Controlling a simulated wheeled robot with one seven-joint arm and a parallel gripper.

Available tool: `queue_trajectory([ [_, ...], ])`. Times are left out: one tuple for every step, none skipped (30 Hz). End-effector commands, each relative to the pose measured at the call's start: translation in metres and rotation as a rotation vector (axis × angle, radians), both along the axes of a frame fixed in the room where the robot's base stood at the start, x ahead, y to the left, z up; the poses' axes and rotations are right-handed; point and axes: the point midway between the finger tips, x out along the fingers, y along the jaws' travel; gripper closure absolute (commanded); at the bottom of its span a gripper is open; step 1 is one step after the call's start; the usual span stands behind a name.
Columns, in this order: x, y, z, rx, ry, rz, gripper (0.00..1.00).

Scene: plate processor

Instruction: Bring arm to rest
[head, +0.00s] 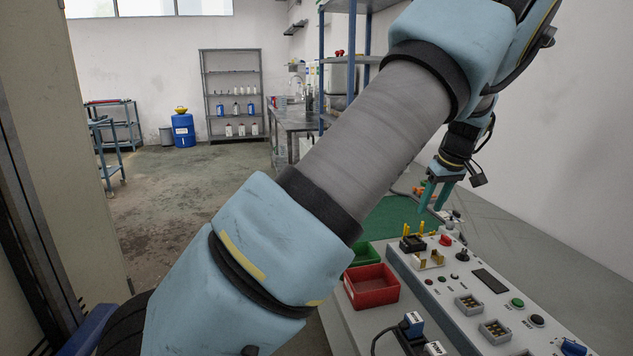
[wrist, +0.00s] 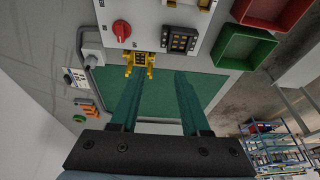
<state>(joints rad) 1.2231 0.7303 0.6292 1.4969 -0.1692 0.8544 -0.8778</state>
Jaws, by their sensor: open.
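My arm stretches across the head view from lower left to upper right. My gripper (head: 432,198) hangs at its end above the far end of the control panel (head: 460,290), its green fingers pointing down. In the wrist view my gripper (wrist: 158,82) is open, with its two green fingers apart and nothing between them. A yellow clip-like fixture (wrist: 139,63) on the panel edge shows just beyond the left fingertip. I cannot tell whether the finger touches it; it looks apart.
A red bin (head: 371,287) and a green bin (head: 364,254) stand left of the panel. The panel carries a red knob (wrist: 122,29), buttons and sockets. A green mat (head: 392,218) lies beyond it. A white wall (head: 570,130) is at right. Open floor (head: 190,195) lies at left.

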Motion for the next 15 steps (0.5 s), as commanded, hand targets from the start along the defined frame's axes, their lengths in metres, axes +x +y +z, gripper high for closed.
queue_trajectory([
  [0.010, 0.040, -0.001, -0.008, 0.034, 0.020, 0.54],
  [0.012, 0.061, -0.003, -0.011, 0.053, 0.020, 0.54],
  [0.013, 0.089, -0.006, -0.016, 0.077, 0.016, 0.54],
  [0.013, 0.108, -0.008, -0.019, 0.094, 0.010, 0.54],
  [0.011, 0.127, -0.009, -0.024, 0.109, 0.004, 0.54],
  [0.007, 0.151, -0.011, -0.032, 0.127, -0.007, 0.54],
  [0.003, 0.168, -0.012, -0.037, 0.140, -0.016, 0.54],
  [-0.001, 0.185, -0.013, -0.042, 0.150, -0.026, 0.54],
  [-0.009, 0.207, -0.014, -0.049, 0.162, -0.041, 0.54],
  [-0.016, 0.222, -0.015, -0.055, 0.170, -0.052, 0.54],
  [-0.023, 0.237, -0.015, -0.059, 0.177, -0.066, 0.54],
  [-0.034, 0.255, -0.016, -0.065, 0.184, -0.084, 0.54],
  [-0.042, 0.269, -0.016, -0.069, 0.188, -0.099, 0.54],
  [-0.051, 0.282, -0.016, -0.071, 0.190, -0.115, 0.54],
  [-0.064, 0.298, -0.017, -0.074, 0.192, -0.137, 0.54],
])
